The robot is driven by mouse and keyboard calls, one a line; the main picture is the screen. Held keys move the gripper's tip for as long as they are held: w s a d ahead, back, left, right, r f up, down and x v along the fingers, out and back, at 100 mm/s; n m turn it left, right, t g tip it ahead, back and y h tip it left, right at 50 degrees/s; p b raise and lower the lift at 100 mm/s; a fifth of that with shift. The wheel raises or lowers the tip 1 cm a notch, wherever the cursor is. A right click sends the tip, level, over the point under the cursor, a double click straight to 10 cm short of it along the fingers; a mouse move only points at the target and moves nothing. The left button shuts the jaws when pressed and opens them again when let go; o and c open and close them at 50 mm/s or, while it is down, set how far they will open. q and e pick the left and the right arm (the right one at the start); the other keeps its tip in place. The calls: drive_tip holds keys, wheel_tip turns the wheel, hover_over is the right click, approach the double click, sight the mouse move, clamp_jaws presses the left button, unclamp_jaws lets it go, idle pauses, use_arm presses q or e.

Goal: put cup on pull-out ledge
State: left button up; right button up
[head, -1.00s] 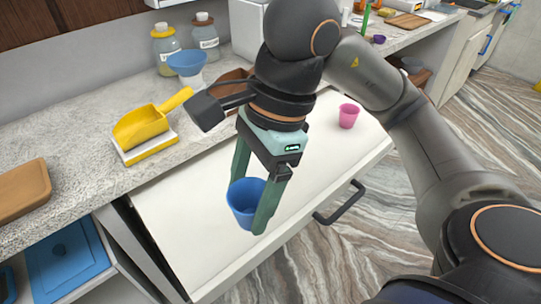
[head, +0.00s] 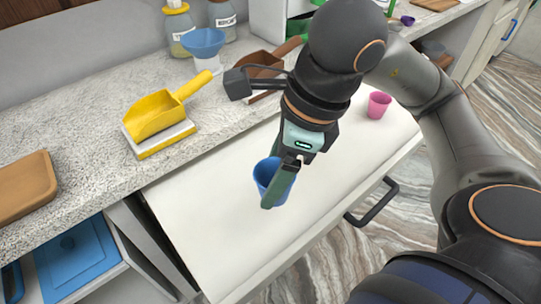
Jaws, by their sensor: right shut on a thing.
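A blue cup (head: 265,174) is between the fingers of my right gripper (head: 269,190), which is shut on it. The cup is upright, low over the white pull-out ledge (head: 205,220) or on it; I cannot tell whether it touches. One finger hides part of the cup. The ledge is pulled out from under the counter and has a dark handle (head: 372,205) on its front. A pink cup (head: 378,105) stands at the ledge's far right end. My left gripper is not in view.
On the speckled counter (head: 95,135) are a yellow scoop on a stand (head: 158,118), a brown scoop (head: 258,64), a blue bowl-like funnel (head: 203,42), bottles and a wooden board (head: 25,188). The left part of the ledge is clear.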

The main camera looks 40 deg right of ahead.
drive_tip(key=w+d+f, duration=0.1)
drive_tip(key=w+f, duration=0.1)
drive_tip(key=w+d+f+b, duration=0.1)
drive_tip(key=w+f, duration=0.1)
drive_tip(key=w, duration=0.1)
drive_tip(key=w+d+f, duration=0.2)
drive_tip(key=f, duration=0.1)
drive_tip(key=shift+w+d, duration=0.1)
drive_tip(key=shift+w, duration=0.1)
drive_tip(key=shift+w+d+f+b, duration=0.1)
drive_tip(key=shift+w+f+b, duration=0.05)
drive_tip(key=shift+f+b, duration=0.15)
drive_tip(key=f, duration=0.3)
drive_tip(key=shift+w+d+f+b, duration=0.1)
drive_tip(key=shift+w+f+b, duration=0.1)
drive_tip(key=shift+b, duration=0.1)
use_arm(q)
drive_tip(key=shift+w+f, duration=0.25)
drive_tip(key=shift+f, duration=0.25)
use_arm(e)
drive_tip(key=shift+f, duration=0.15)
drive_tip(key=o, duration=1.3)
drive_tip(key=shift+c, duration=0.2)
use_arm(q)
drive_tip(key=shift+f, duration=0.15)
